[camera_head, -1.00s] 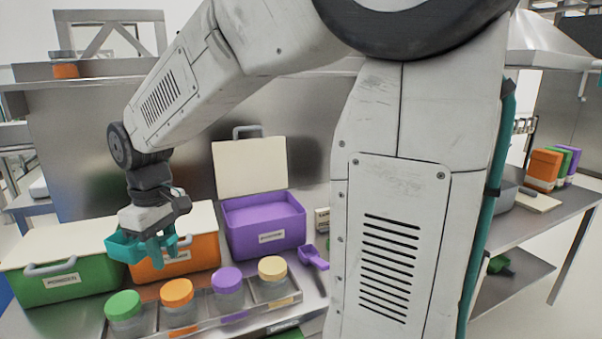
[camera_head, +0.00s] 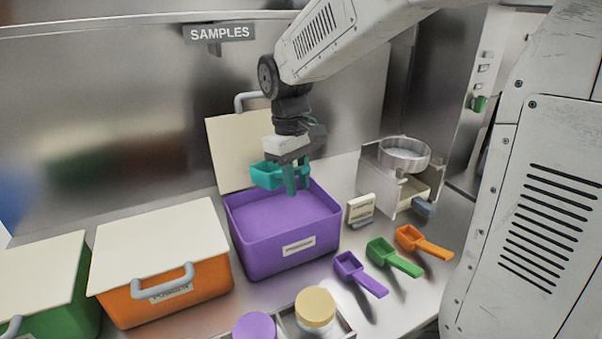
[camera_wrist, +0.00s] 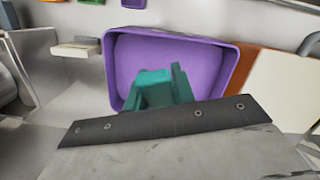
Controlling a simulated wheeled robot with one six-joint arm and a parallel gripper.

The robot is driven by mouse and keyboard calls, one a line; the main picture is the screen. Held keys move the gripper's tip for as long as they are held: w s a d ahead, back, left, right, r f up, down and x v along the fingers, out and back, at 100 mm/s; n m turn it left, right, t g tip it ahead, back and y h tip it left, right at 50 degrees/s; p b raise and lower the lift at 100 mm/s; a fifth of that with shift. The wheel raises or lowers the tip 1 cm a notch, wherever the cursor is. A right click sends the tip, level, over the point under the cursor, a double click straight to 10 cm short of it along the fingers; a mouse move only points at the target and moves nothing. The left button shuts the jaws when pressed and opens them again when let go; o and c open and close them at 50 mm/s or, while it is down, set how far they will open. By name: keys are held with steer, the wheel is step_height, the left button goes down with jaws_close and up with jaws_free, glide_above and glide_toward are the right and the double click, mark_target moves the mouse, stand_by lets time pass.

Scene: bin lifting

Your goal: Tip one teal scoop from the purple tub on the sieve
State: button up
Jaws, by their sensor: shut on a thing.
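My gripper (camera_head: 296,183) is shut on the teal scoop (camera_head: 266,176) and holds it over the purple tub (camera_head: 262,254). The tub's cream lid stands open behind it, and purple contents fill the inside. In the wrist view the gripper (camera_wrist: 160,88) and teal scoop lie in front of the purple tub (camera_wrist: 232,62). I cannot tell whether the scoop's bowl holds anything. The sieve (camera_head: 404,160), a round metal ring, sits on a stand to the right of the tub.
Closed orange (camera_head: 190,292) and green (camera_head: 62,290) tubs stand to the left. Purple (camera_head: 358,273), green (camera_head: 394,258) and orange (camera_head: 422,243) scoops lie at the front right. A small label block (camera_head: 360,211) stands between tub and sieve. Lidded jars (camera_head: 315,308) are at the front.

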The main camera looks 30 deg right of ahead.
steer(key=shift+g, duration=0.3)
steer(key=shift+d+f, duration=0.1)
steer(key=shift+f, duration=5.9)
steer(key=shift+t, duration=0.6)
steer(key=r, duration=1.2)
steer(key=shift+s+r, duration=0.2)
steer(key=shift+r, duration=0.05)
steer(key=shift+r+t, duration=0.2)
steer(key=shift+t, duration=0.3)
